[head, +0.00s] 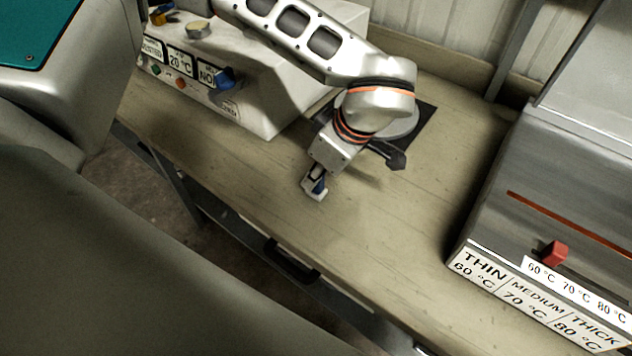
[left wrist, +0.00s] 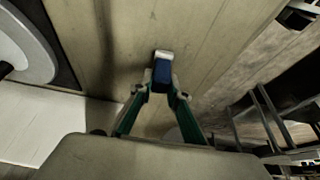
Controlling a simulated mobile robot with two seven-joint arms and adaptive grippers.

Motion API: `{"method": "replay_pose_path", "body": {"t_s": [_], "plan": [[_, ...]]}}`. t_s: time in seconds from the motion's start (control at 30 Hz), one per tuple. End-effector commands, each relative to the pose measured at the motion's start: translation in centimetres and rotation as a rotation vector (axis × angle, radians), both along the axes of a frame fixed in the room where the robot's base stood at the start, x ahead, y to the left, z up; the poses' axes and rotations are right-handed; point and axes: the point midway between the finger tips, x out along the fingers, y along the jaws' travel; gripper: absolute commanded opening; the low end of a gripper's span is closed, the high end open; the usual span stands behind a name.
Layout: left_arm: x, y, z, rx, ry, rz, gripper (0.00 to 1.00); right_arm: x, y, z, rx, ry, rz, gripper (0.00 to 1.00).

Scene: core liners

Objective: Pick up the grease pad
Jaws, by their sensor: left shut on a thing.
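The grease pad, a small block with a blue body and a white end, is between the fingertips of my left gripper (head: 314,184). The pad's white end (head: 313,194) points down toward the table in the head view. In the left wrist view the blue body (left wrist: 161,73) sits between the two green-sided fingers, and its white end sticks out beyond the tips. My left gripper is shut on it. I cannot tell whether the pad touches the wooden table (head: 390,240) or hangs just above it. My right gripper is not in view.
A white control box (head: 255,85) with temperature labels and a blue knob stands at the back left. A black plate (head: 427,118) with a grey disc lies behind the arm. A grey metal machine (head: 570,190) with a red slider stands at right. The table's middle front is clear.

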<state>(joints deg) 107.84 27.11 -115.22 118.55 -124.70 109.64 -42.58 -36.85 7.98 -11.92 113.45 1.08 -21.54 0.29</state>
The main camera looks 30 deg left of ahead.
Motion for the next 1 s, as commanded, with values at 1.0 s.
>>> {"method": "replay_pose_path", "body": {"t_s": [1.0], "plan": [[0.1, 0.0, 16.3, -0.001, -0.006, 0.001, 0.01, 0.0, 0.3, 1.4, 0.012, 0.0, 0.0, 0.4]]}}
